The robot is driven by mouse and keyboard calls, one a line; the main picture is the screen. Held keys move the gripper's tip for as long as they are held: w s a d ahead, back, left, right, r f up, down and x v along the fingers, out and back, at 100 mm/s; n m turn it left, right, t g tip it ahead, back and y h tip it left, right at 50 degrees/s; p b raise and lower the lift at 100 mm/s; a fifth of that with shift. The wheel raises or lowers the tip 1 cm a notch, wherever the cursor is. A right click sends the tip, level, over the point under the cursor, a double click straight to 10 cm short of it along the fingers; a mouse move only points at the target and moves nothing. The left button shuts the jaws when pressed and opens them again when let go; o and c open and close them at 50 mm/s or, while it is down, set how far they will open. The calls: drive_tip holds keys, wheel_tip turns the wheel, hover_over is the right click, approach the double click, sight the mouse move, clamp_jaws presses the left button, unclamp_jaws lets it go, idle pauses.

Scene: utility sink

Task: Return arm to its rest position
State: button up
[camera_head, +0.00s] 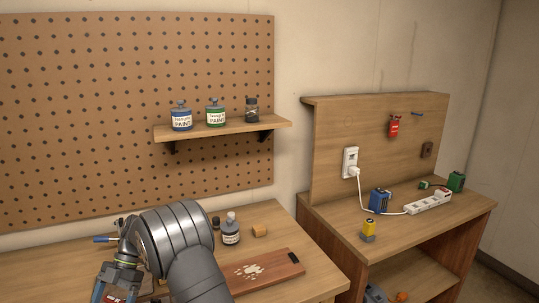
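My arm reaches in from the bottom edge and bends over the left workbench. Its end, my gripper (116,287), is low at the left, close to the bottom edge of the picture. The fingers are small, cluttered and partly cut off, so I cannot tell whether they are open or hold anything. A blue-handled item (105,239) shows just left of the arm's bend. The arm hides part of the bench.
Paint jars (181,117) stand on a shelf (225,129) above. A right bench (440,229) holds a power strip (428,203).

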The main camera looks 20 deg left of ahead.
idle(0.4)
drive_tip(key=shift+f, duration=0.3)
drive_tip(key=d+v, duration=0.1)
drive_tip(key=v, duration=1.1)
drive_tip(key=x, duration=1.2)
drive_tip(key=shift+s+a+f, duration=0.15)
drive_tip(key=shift+a+f, duration=0.05)
drive_tip(key=shift+a, duration=0.25)
drive_tip(key=r, duration=0.2)
drive_tip(key=w+r+m+y, duration=0.1)
drive_tip(key=r, duration=0.2)
drive_tip(key=w+r+m, duration=0.1)
drive_tip(key=r, duration=0.2)
drive_tip(key=shift+y, duration=0.3)
drive_tip(key=shift+w+f+m+t+y, duration=0.25)
drive_tip(key=shift+w+m+y, duration=0.5)
drive_tip(key=shift+m, duration=0.3)
drive_tip(key=shift+w+f+m+t+y, duration=0.25)
drive_tip(key=shift+w+m+y, duration=0.35)
drive_tip(key=shift+m+y, duration=0.35)
drive_tip(key=shift+o, duration=0.2)
